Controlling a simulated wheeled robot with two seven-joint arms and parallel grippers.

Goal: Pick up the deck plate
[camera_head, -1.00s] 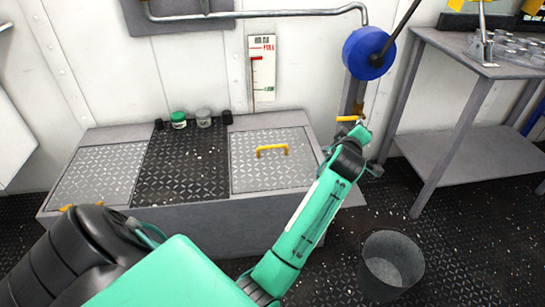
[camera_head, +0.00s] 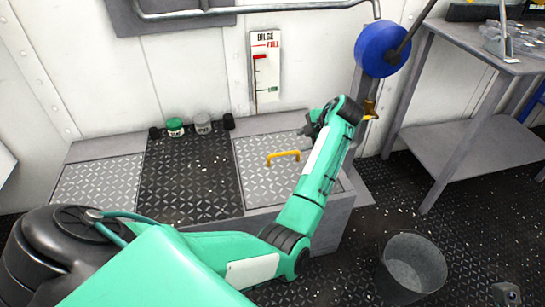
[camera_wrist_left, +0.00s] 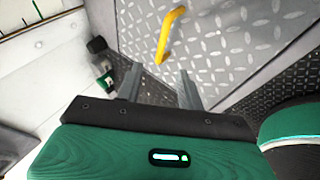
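The deck plate (camera_head: 262,180) is a grey diamond-tread panel with a yellow handle (camera_head: 283,156), set in the right part of the low bench. My left gripper (camera_head: 308,126) is above the plate's far right part, beyond the handle and apart from it. In the left wrist view its two grey fingers (camera_wrist_left: 160,84) are spread with nothing between them. The plate (camera_wrist_left: 225,35) and its handle (camera_wrist_left: 171,34) lie beyond the fingertips there. My left forearm hides the plate's right edge. A small grey part (camera_head: 506,294) at the bottom right may be my right gripper; its fingers cannot be made out.
A second tread plate (camera_head: 100,184) lies at the bench's left, with a dark tread strip (camera_head: 190,180) between. A grey bucket (camera_head: 412,265) stands on the floor. A blue round float (camera_head: 382,49) and a workbench (camera_head: 480,150) are at right.

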